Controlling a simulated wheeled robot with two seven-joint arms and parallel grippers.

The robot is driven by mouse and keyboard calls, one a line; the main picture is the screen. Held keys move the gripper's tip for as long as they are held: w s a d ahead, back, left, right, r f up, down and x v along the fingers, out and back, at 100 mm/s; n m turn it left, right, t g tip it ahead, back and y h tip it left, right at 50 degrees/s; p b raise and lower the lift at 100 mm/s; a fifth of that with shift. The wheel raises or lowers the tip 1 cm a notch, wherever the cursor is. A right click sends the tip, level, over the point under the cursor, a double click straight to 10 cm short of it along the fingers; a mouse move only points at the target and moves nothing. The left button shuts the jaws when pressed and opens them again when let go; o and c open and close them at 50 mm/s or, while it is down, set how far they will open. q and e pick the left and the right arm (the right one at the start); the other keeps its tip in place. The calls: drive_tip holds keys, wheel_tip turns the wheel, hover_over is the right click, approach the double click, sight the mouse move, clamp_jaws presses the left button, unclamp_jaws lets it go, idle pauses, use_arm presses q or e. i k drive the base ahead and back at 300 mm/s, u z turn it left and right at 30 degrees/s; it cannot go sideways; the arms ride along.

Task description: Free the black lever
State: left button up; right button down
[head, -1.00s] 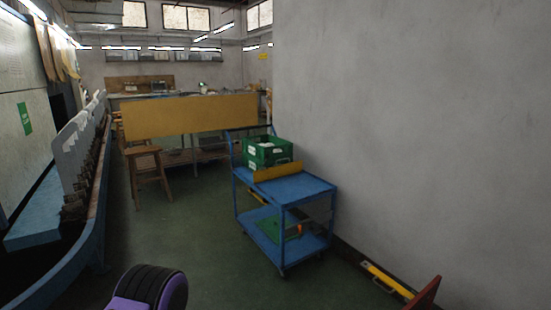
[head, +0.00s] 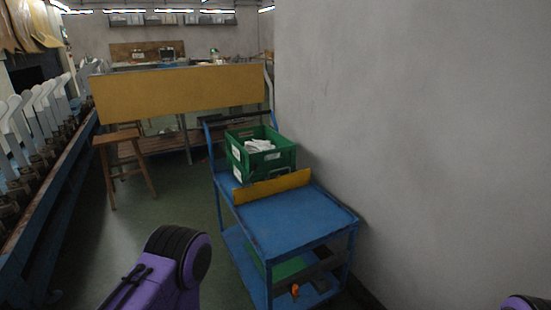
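I cannot pick out a black lever in the head view. A row of upright grey-white boards (head: 45,105) stands on a blue-framed machine (head: 62,195) along the left side, with brown mounts at their feet. Purple and black parts of my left arm show at the bottom left of centre, and a small purple piece of my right arm shows in the bottom right corner. Neither gripper is in the frame, so whether they are open or shut is hidden.
A blue two-shelf cart (head: 290,222) stands ahead by the grey wall (head: 420,130). It carries a green crate (head: 270,160) with white cloth-like contents. A yellow panel (head: 180,92) and a wooden stool (head: 118,142) stand behind. Green floor (head: 150,215) lies clear between machine and cart.

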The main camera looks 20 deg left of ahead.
sight(256, 166)
drive_tip(key=i, duration=1.2)
drive_tip(key=u, duration=1.6)
